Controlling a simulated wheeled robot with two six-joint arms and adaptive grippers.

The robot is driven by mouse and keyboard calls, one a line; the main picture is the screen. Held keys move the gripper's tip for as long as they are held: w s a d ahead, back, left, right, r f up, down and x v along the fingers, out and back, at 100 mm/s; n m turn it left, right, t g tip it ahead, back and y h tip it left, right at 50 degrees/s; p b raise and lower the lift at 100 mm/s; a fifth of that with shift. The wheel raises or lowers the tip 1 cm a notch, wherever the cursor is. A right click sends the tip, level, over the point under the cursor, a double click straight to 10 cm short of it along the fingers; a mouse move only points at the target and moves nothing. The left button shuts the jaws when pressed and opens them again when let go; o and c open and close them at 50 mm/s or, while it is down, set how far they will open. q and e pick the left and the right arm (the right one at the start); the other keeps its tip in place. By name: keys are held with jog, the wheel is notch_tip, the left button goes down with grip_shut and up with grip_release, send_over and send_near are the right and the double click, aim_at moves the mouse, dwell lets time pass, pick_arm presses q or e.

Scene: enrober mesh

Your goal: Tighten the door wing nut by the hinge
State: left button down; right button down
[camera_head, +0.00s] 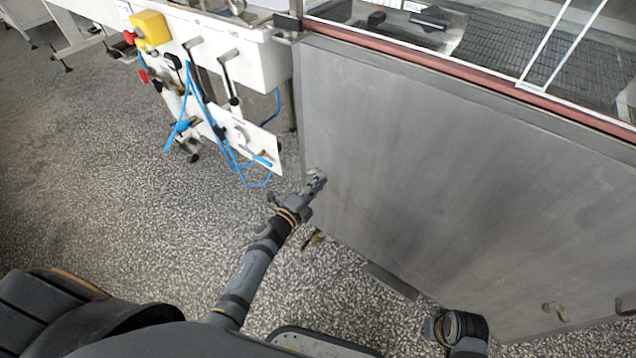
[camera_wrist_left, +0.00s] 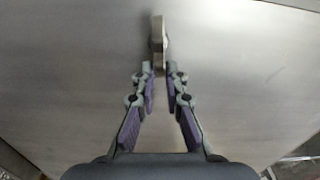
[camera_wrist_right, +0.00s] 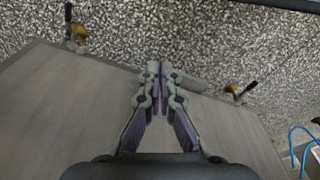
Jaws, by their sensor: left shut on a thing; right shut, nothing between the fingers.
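A pale metal wing nut (camera_wrist_left: 158,32) stands out from the flat grey door panel in the left wrist view. My left gripper (camera_wrist_left: 159,74) is shut on its near end. In the head view the left gripper (camera_head: 318,182) is at the left edge of the large steel door (camera_head: 440,150), and its fingers mostly hide the nut. My right gripper (camera_wrist_right: 158,68) is shut and empty in its own wrist view. In the head view only my right wrist shows, low at the right in front of the door; its fingertips are hidden. I cannot make out the hinge.
Two small metal fittings (camera_head: 555,311) stick out of the door's lower right. White machine parts with blue hoses (camera_head: 190,90) and a yellow box with a red button (camera_head: 151,28) stand left of the door. Speckled floor (camera_head: 130,190) is open at left. Machine feet (camera_wrist_right: 232,89) show in the right wrist view.

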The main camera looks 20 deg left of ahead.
pick_arm(q)
jog(key=shift+s+f+m, duration=0.1)
jog(key=shift+f+m, duration=0.25)
jog(key=shift+m, duration=0.35)
pick_arm(e)
jog(key=shift+a+r, duration=0.2)
jog(key=shift+r, duration=0.75)
pick_arm(q)
jog(key=c, duration=1.4)
grip_release()
jog(key=shift+r, duration=0.1)
jog(key=v, duration=1.2)
